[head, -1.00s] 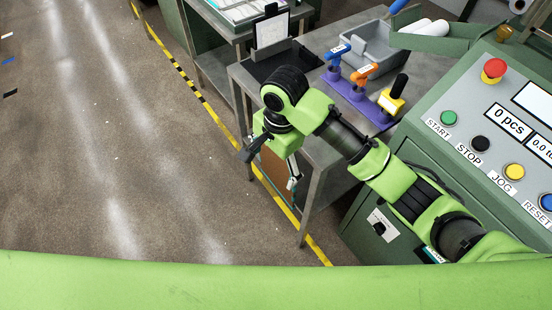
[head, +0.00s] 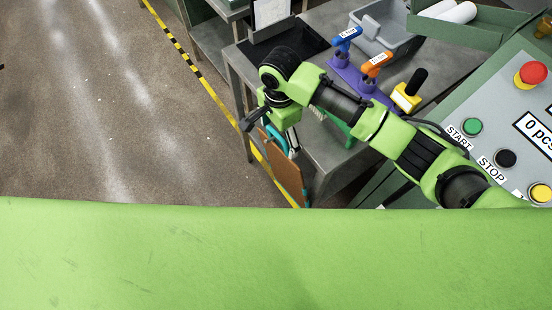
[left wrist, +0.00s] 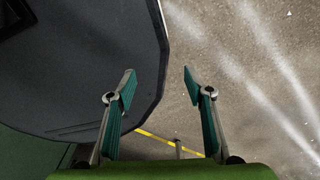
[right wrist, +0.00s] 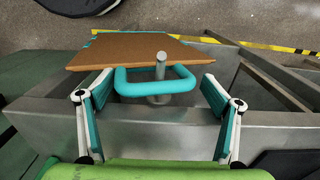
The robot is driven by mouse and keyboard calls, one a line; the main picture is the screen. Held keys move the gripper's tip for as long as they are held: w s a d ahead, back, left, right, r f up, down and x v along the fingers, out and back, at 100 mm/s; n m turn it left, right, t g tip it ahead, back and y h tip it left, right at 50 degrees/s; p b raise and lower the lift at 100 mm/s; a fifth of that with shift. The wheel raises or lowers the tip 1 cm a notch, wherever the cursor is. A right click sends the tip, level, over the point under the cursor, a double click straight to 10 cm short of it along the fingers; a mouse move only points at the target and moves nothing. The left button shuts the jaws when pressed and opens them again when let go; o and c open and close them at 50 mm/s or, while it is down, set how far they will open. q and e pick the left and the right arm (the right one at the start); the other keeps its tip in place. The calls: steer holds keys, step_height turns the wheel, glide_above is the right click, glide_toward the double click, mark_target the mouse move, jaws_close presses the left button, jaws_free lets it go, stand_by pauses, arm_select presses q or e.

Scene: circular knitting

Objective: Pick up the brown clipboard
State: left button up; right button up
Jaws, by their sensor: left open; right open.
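The brown clipboard (head: 287,172) hangs at the side of the metal table, below my right gripper (head: 270,122) in the head view. In the right wrist view the clipboard (right wrist: 135,48) is a brown board with a teal loop handle (right wrist: 155,95) around a metal peg (right wrist: 160,65). My right gripper (right wrist: 158,98) is open, one finger on either side of the handle and apart from it. My left gripper (left wrist: 158,85) is open and empty in the left wrist view; it is outside the head view.
The metal table (head: 330,150) carries a purple tool holder (head: 355,75) and a grey bin (head: 385,35). Open floor (head: 90,110) lies at left, beyond a yellow-black floor line (head: 190,62).

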mark_target(279, 145)
steer(key=shift+d+f, duration=0.1)
steer(key=shift+f, duration=0.65)
step_height(279, 145, down, 3)
steer(key=shift+r, duration=0.2)
steer(key=shift+f, duration=0.55)
arm_select(q)
steer(key=shift+w+d+r, duration=0.1)
steer(key=shift+w+r, duration=0.05)
steer(key=shift+w, duration=0.9)
arm_select(e)
steer(key=c, duration=1.4)
